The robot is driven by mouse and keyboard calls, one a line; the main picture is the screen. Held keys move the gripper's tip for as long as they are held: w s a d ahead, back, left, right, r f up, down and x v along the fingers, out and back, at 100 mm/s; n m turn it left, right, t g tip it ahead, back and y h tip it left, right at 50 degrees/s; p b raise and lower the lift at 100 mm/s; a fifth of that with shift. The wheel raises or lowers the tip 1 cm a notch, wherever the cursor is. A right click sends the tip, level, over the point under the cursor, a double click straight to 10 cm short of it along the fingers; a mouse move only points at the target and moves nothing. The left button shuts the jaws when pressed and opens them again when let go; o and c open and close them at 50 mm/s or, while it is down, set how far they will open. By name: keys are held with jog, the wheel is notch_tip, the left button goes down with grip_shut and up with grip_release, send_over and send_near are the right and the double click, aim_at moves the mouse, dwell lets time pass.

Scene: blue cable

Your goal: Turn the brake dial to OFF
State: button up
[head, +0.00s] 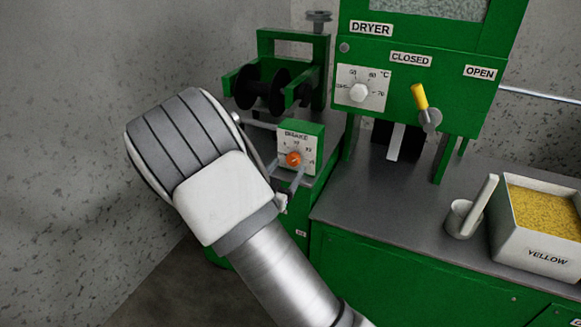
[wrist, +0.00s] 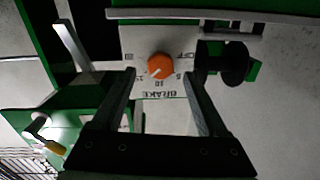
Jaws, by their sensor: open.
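The brake dial is an orange knob (head: 293,159) on a white plate marked BRAKE, on a green box. In the wrist view the plate (wrist: 132,42) appears upside down, with the knob (wrist: 158,66) near its middle and OFF at its upper right. A faint pale mark on the knob seems to point to the lower left, toward the numbers and away from OFF. My gripper (wrist: 161,78) is open, its fingers on either side of the knob in that view. In the head view the gripper (head: 284,172) is just before the plate. No contact with the knob is visible.
A green dryer with a white temperature dial (head: 359,91) and a yellow-handled lever (head: 420,96) stands to the right. Black spools (head: 262,90) sit behind the brake box. A white bin of yellow granules (head: 545,255) and a small cup (head: 462,218) stand on the grey counter (head: 370,215).

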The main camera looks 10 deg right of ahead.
aim_at(292, 161)
jog(key=shift+x, duration=1.55)
jog(key=shift+c, duration=0.2)
grip_shut()
